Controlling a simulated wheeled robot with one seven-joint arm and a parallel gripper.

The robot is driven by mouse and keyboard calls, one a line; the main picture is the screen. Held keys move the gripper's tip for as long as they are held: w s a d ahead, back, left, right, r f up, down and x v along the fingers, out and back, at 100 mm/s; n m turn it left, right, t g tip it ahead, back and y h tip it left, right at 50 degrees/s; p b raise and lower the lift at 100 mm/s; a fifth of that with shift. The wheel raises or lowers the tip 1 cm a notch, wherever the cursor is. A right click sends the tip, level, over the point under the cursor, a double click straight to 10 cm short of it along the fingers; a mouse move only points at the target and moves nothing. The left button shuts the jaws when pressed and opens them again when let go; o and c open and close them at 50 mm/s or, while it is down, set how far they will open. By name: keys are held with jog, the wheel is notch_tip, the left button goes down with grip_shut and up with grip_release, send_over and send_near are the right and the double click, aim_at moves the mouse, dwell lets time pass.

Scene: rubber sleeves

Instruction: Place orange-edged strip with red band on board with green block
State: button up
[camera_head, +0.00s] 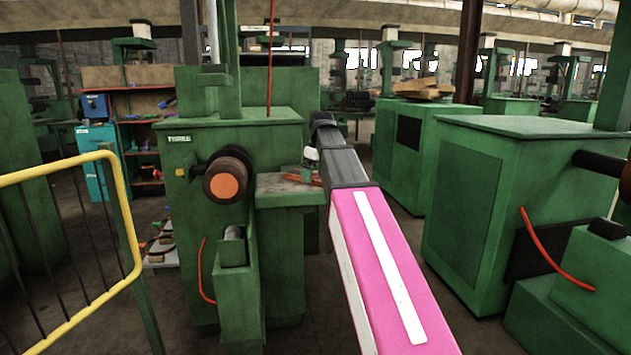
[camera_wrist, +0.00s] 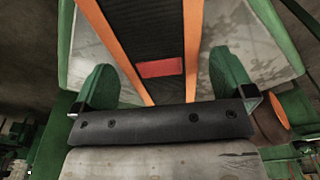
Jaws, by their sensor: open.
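The orange-edged strip (camera_wrist: 190,38) has a dark ribbed middle and a red band (camera_wrist: 160,68) across it. In the wrist view it runs from the top edge down toward the dark bar of my gripper (camera_wrist: 165,82). My gripper is open, with one green finger on each side of the strip; whether they touch it I cannot tell. In the head view an orange-red edge of the strip (camera_head: 303,179) shows on the machine's worktop (camera_head: 278,190), and my gripper (camera_head: 311,165) is just above it, small and partly hidden by my arm. I cannot clearly make out the board with the green block.
A green machine with an orange-ended roller (camera_head: 224,186) stands left of the worktop. A yellow railing (camera_head: 124,200) is at the left front. Red shelves (camera_head: 140,150) stand behind it, with a pale base and small coloured things (camera_head: 162,250) on the floor. Green cabinets (camera_head: 470,205) stand right.

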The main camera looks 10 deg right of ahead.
jog(key=shift+f, duration=0.4)
jog(key=c, duration=1)
jog(key=shift+c, duration=0.2)
jog(key=shift+r, duration=0.15)
